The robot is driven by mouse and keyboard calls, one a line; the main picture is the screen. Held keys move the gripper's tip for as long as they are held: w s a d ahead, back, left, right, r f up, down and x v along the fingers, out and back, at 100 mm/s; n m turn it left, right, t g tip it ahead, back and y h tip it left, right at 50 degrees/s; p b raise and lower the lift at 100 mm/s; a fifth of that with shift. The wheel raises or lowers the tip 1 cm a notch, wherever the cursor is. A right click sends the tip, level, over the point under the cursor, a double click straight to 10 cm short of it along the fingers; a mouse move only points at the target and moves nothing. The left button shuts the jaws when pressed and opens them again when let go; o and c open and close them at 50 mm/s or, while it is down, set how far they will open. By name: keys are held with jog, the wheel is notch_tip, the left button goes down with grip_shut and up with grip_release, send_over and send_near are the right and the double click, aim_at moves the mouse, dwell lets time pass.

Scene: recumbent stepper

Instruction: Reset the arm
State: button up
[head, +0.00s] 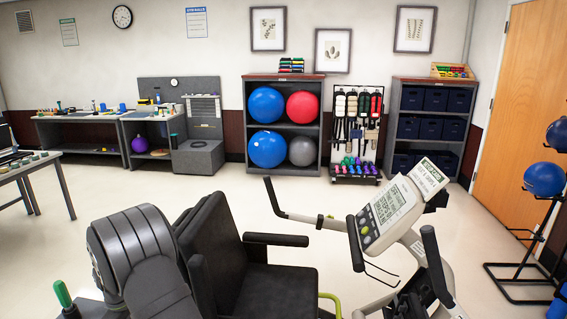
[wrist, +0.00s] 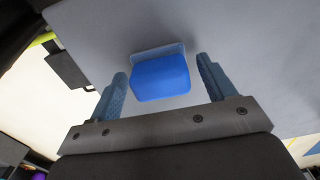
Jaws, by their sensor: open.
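In the wrist view my gripper (wrist: 161,70) is open, its two blue-grey fingers well apart. A blue block-like object (wrist: 160,80) with a paler back edge shows between the fingers, with a gap on each side. It is against a broad grey surface (wrist: 250,45). I cannot tell how far beyond the fingertips it lies. The gripper does not show in the head view. A dark, rounded part of my arm (head: 140,250) fills the lower left there.
The recumbent stepper has a black seat (head: 265,285) and a console (head: 390,205) on the right. A shelf of exercise balls (head: 283,175) and a rack (head: 355,180) stand at the back. A table (head: 20,170) is at the left. Open floor lies behind the stepper.

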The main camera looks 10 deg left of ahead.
jog(key=shift+r, duration=2)
